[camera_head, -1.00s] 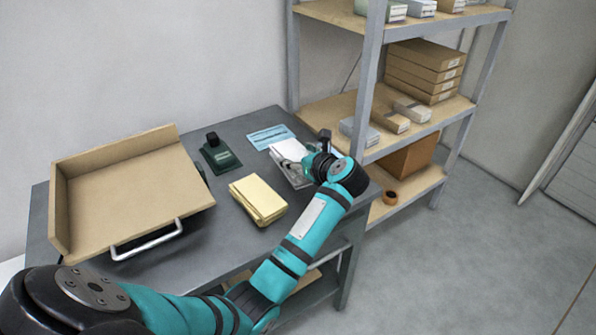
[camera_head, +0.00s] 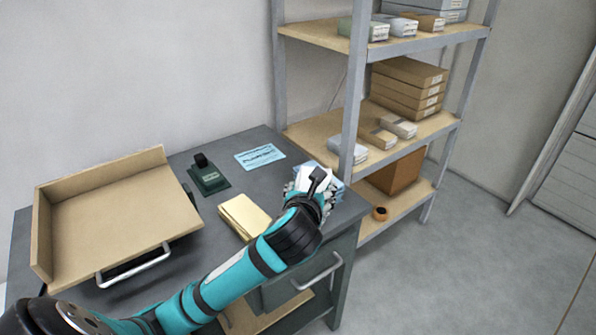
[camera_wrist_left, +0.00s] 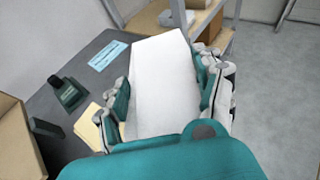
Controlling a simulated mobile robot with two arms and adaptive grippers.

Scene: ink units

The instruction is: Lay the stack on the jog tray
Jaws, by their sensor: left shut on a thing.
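The jog tray (camera_head: 120,218) is a light wooden tray with raised walls on the left and back, tilted, at the left of the grey table in the head view. My left gripper (camera_head: 313,190) is over the table's right end, shut on a white paper stack (camera_wrist_left: 162,85). In the left wrist view the stack stands between the fingers, gripped by its sides. In the head view my wrist and fingers hide most of the stack. My right gripper is in neither view.
A cream paper pile (camera_head: 243,217) lies mid-table. Behind it are a dark green desk device (camera_head: 208,178) and a blue printed sheet (camera_head: 259,156). A metal handle (camera_head: 134,266) is at the tray's front. A shelf rack (camera_head: 352,100) with boxes stands close at the right.

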